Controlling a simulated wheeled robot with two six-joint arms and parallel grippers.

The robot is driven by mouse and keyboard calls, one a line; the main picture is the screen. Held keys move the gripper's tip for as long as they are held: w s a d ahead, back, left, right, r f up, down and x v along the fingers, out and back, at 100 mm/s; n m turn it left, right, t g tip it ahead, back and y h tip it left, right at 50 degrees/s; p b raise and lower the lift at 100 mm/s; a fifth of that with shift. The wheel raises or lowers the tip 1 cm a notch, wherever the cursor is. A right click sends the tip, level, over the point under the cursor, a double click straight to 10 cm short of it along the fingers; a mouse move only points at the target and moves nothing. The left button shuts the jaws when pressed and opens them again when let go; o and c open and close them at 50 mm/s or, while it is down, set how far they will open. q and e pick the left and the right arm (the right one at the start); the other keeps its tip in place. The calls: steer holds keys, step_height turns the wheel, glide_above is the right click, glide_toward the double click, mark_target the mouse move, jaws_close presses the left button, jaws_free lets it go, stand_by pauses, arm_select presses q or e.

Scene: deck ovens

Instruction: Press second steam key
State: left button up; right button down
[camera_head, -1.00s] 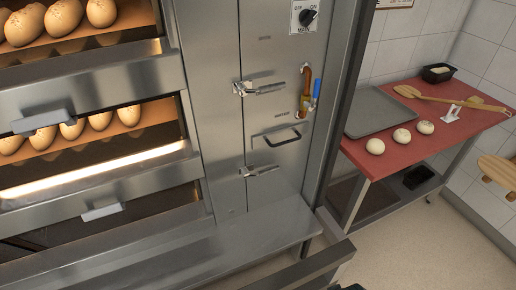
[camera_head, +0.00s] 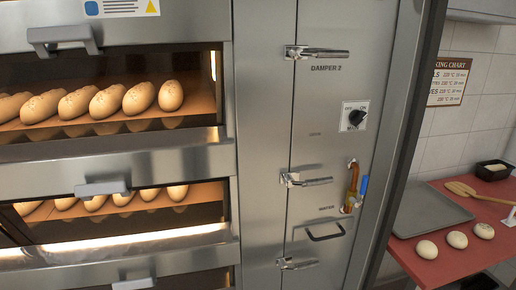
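The deck oven (camera_head: 120,165) fills the left and middle of the head view, with stacked lit decks. No steam keys can be made out in this view. The oven's right-hand steel panel (camera_head: 325,130) carries a rotary main switch (camera_head: 356,117), a lettering "DAMPER 2", several lever latches, one of them the upper latch (camera_head: 318,53), and a brass water valve (camera_head: 352,188) with a blue handle. Neither of my grippers is in view.
Loaves (camera_head: 120,101) lie behind the deck windows, and door handles (camera_head: 64,39) stick out in front. A red table (camera_head: 455,262) at right holds a grey tray (camera_head: 431,210), dough balls and a wooden paddle. A baking chart (camera_head: 449,82) hangs on the wall.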

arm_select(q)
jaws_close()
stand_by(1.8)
